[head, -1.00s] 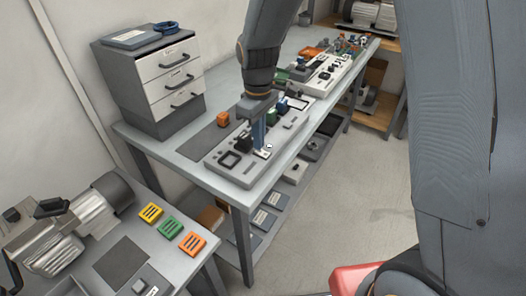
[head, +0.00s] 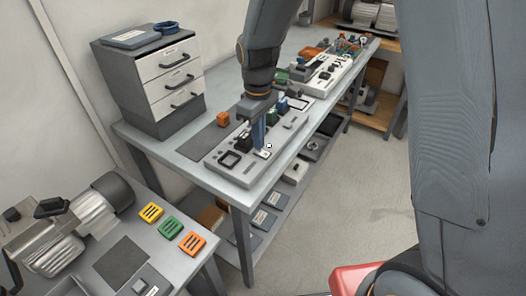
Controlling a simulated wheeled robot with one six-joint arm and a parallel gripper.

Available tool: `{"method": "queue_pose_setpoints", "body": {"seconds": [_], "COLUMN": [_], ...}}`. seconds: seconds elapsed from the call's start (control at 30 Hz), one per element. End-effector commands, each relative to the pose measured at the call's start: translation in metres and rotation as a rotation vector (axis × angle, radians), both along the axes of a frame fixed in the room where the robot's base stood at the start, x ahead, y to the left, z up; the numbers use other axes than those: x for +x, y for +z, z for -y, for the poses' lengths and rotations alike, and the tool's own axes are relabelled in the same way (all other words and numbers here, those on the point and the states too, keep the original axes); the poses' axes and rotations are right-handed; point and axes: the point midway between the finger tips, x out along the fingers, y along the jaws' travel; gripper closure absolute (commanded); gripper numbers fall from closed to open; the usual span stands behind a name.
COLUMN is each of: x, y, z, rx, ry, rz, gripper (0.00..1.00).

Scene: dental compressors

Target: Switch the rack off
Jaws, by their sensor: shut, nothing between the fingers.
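The rack is not labelled in view; a grey panel (head: 222,171) with modules, sockets and switches lies on the long grey bench. My gripper (head: 261,147) points down over the front half of this panel. Its fingers are shut with nothing between them. The fingertips are at or just above a small white switch plate (head: 263,154) near the panel's front edge; I cannot tell whether they touch. Dark and green modules (head: 271,118) stand on the panel behind and beside the gripper, partly hidden by it.
A second pale panel (head: 327,75) lies farther along the bench. A drawer cabinet (head: 165,75) stands at the bench's left end, near an orange block (head: 223,119). At lower left, another table holds a compressor (head: 75,230) and yellow, green and orange blocks (head: 171,228). The floor at right is clear.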

Motion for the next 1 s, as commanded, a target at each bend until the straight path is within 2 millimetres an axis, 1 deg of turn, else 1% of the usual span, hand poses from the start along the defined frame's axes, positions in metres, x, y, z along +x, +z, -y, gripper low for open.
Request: {"method": "queue_pose_setpoints", "body": {"seconds": [1.0], "x": [0.0], "y": [-0.014], "z": [0.0], "rx": [0.0], "ry": [0.0], "rz": [0.0], "gripper": [1.0]}}
